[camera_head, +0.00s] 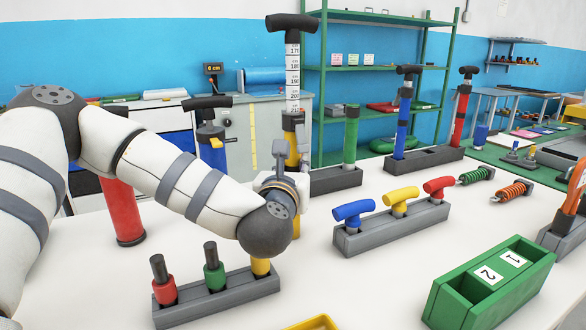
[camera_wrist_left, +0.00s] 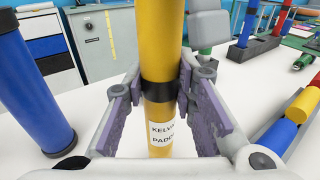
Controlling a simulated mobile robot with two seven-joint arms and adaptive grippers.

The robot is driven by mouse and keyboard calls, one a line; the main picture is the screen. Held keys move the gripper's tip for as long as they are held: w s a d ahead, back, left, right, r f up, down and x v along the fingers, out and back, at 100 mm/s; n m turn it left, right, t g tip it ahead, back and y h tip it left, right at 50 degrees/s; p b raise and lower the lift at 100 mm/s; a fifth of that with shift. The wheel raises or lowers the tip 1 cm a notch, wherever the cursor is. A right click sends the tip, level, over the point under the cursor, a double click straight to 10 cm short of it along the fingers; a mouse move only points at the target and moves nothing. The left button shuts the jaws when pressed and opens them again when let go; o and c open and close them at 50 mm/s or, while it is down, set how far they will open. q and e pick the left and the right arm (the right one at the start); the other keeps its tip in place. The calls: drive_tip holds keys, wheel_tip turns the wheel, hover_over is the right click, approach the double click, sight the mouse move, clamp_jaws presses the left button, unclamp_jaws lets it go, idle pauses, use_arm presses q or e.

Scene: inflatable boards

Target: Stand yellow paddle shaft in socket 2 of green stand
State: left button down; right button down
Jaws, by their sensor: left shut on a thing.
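The yellow paddle shaft (camera_head: 291,122) stands upright in the head view, with a white numbered scale and a black T-handle on top. In the left wrist view the yellow shaft (camera_wrist_left: 158,112) has a black collar and a white label. My left gripper (camera_head: 281,181) is shut on it, one pad on each side near the collar. The shaft's lower end is hidden behind my arm, so I cannot tell whether it touches the table. The green stand (camera_head: 452,310) is at the front right, with labels 1 and 2; the label 2 side is nearer. My right gripper is out of view.
A grey rack (camera_head: 209,303) with red, green and yellow pieces is below my left arm. Another grey rack (camera_head: 397,228) holds blue, yellow and red T-handles. Blue (camera_head: 402,122) and red (camera_head: 459,115) pumps stand behind. White table is clear between this rack and the green stand.

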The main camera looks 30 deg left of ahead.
use_arm(q)
drive_tip(key=c, duration=1.3)
unclamp_jaws()
drive_tip(key=shift+f, duration=0.1)
drive_tip(key=shift+s+d+r, duration=0.1)
drive_tip(key=shift+s+r, duration=0.1)
drive_tip(key=shift+r, duration=0.05)
drive_tip(key=p+v, duration=0.4)
drive_tip(key=v, duration=0.7)
drive_tip(key=shift+s+f, duration=0.15)
drive_tip(key=shift+s, duration=0.15)
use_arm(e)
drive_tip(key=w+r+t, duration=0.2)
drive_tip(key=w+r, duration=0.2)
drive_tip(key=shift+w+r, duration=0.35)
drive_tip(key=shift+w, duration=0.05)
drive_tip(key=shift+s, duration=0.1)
